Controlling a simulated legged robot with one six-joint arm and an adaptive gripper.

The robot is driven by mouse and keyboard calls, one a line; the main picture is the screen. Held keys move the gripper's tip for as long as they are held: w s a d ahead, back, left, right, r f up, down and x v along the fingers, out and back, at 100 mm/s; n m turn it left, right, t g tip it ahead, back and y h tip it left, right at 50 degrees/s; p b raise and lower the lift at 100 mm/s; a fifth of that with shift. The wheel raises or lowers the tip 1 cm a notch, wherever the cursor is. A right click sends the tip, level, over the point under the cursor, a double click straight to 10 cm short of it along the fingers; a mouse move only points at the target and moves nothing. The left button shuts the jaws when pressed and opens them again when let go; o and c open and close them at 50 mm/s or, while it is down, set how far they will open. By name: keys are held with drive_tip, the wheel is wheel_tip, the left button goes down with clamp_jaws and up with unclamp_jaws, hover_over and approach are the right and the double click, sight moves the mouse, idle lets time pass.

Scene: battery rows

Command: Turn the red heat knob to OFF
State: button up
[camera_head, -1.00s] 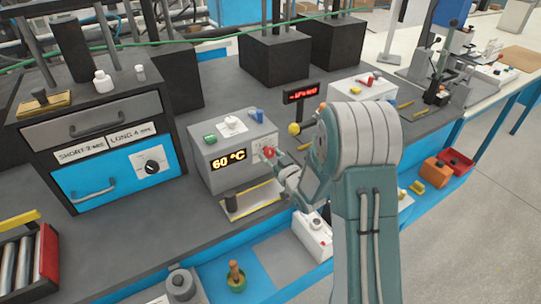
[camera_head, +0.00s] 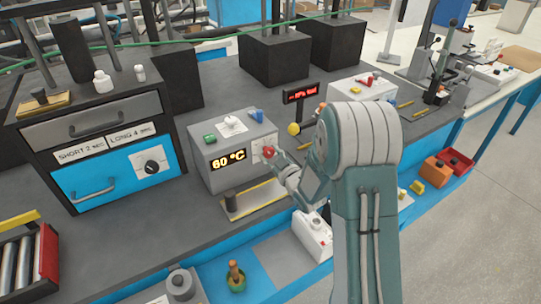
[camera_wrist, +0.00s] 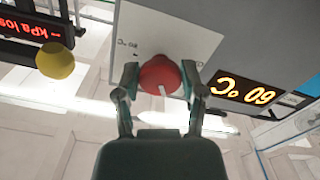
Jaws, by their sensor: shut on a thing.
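The red heat knob (camera_wrist: 160,76) is on a white plate on the front of a grey box (camera_head: 207,172). Its white pointer line shows in the wrist view, and a small "60 °C" style mark is printed on the plate beside it. My gripper (camera_wrist: 160,84) has a finger on each side of the knob and is shut on it. In the head view my gripper (camera_head: 272,157) reaches the knob from the right. The box's lit display (camera_head: 229,160) reads 60 °C. The OFF mark cannot be made out.
Green, white and blue controls (camera_head: 232,126) sit on top of the box. A yellow ball-shaped knob (camera_head: 294,129) and a red-lit pressure display (camera_head: 301,93) stand to the right. A tray with a yellow edge (camera_head: 255,199) lies below the knob. A blue drawer cabinet (camera_head: 118,180) stands left.

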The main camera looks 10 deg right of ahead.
drive_tip(key=n, duration=0.5)
drive_tip(key=shift+w+r+n, duration=0.1)
drive_tip(key=shift+n, duration=0.3)
drive_tip(key=n, duration=0.5)
drive_tip(key=shift+n, duration=0.3)
drive_tip(key=o, duration=1.1)
drive_tip(key=shift+o, duration=0.2)
drive_tip(key=shift+a, duration=0.1)
